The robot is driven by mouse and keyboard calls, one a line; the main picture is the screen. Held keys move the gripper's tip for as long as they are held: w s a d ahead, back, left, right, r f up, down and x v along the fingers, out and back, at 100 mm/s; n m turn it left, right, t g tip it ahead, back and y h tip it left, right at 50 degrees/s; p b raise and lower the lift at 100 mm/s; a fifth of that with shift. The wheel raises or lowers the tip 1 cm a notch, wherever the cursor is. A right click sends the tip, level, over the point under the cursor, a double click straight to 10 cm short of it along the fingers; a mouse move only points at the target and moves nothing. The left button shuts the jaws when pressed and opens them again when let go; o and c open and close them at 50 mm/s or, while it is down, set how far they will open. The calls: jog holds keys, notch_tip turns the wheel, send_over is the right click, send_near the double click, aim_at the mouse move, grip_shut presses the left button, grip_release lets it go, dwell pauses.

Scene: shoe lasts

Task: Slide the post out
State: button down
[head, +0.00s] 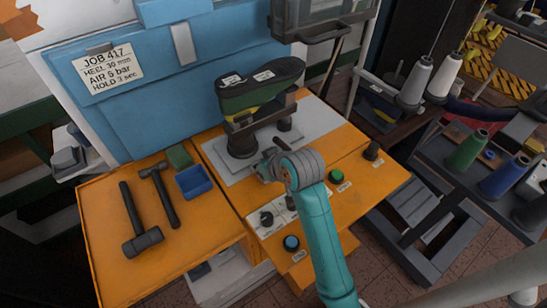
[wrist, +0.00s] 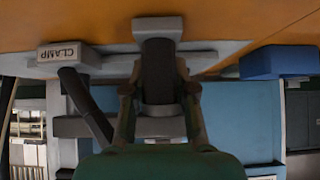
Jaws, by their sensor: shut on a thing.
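A dark upright post (wrist: 158,72) stands between my fingers in the wrist view, which shows the scene upside down. Its foot meets a light grey block (wrist: 157,29). My gripper (wrist: 159,92) is shut on the post, one finger on each side. In the head view my gripper (head: 268,165) is low at the front of the machine plate, and it hides the post there. A clamp block labelled CLAMP (wrist: 68,55) with a black lever (wrist: 84,104) is beside the post in the wrist view. The shoe last (head: 260,88), dark green, sits above on the machine's stand.
A blue tray (head: 193,181), a green block (head: 179,156) and two hammers (head: 142,241) lie on the orange bench at left. A green button (head: 335,176), a blue button (head: 291,243) and black knobs are near my arm. A rack of thread cones (head: 467,150) stands at right.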

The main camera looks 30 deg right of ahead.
jog(key=shift+a, duration=0.3)
jog(key=c, duration=0.9)
grip_release()
jog(key=shift+a, duration=0.2)
jog(key=shift+c, duration=0.2)
jog(key=shift+s+d, duration=0.1)
jog(key=shift+s+r, duration=0.2)
jog(key=shift+r, duration=0.1)
jog(key=v, duration=0.5)
jog(key=shift+s+r, duration=0.6)
jog(key=shift+s, duration=0.05)
